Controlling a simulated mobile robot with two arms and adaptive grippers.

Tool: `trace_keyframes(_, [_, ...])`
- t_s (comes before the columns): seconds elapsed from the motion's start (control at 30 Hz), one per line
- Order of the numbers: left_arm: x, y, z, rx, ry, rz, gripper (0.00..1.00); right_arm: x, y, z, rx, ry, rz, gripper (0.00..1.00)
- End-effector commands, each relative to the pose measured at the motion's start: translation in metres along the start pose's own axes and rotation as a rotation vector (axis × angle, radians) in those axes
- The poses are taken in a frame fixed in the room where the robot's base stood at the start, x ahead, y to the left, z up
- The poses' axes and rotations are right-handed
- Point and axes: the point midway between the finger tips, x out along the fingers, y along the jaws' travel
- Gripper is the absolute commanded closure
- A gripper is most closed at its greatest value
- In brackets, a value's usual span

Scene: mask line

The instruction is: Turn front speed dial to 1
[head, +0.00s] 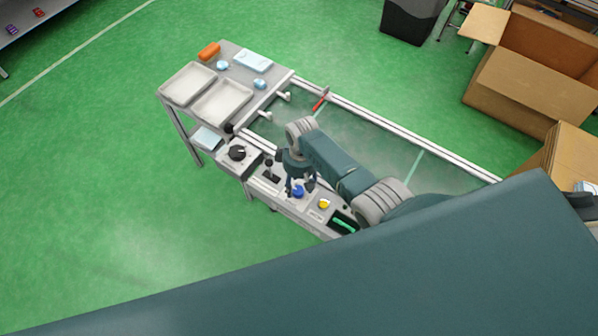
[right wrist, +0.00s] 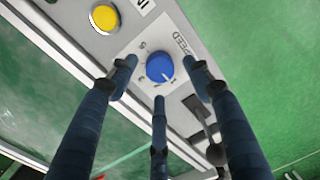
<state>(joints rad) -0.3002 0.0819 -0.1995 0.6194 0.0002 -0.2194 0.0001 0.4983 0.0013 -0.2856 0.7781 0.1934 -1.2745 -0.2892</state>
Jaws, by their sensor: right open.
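The blue speed dial (right wrist: 159,67) sits on a light plate marked SPEED, and its white pointer faces the lower right in the right wrist view. In the head view the dial (head: 298,191) shows on the grey front panel (head: 290,205). My right gripper (right wrist: 160,74) is open, with its three dark fingers spread around the dial; I cannot tell whether any finger touches it. In the head view the right gripper (head: 297,184) points down over the panel. My left gripper is not in view.
A yellow button (right wrist: 104,17) is beside the dial, also in the head view (head: 323,204). A black lever (head: 269,170) and a black knob (head: 237,153) stand to the left. A conveyor (head: 370,140) runs behind the panel. Two trays (head: 188,82) lie on the table end.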

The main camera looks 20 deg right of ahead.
Motion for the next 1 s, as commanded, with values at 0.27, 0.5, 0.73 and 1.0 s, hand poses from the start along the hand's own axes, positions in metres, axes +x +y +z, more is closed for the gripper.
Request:
trace_keyframes(0.27, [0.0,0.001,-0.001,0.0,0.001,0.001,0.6,-0.055,0.001,-0.001,-0.001,0.006,0.002,0.5])
trace_keyframes(0.5, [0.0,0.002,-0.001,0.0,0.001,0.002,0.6,-0.092,0.0,-0.001,0.0,0.004,0.001,0.5])
trace_keyframes(0.73, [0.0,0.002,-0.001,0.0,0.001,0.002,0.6,-0.101,0.0,-0.001,0.0,0.002,0.001,0.5])
trace_keyframes(1.0, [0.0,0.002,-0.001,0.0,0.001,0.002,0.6,-0.1,0.0,-0.001,0.0,0.002,0.001,0.5])
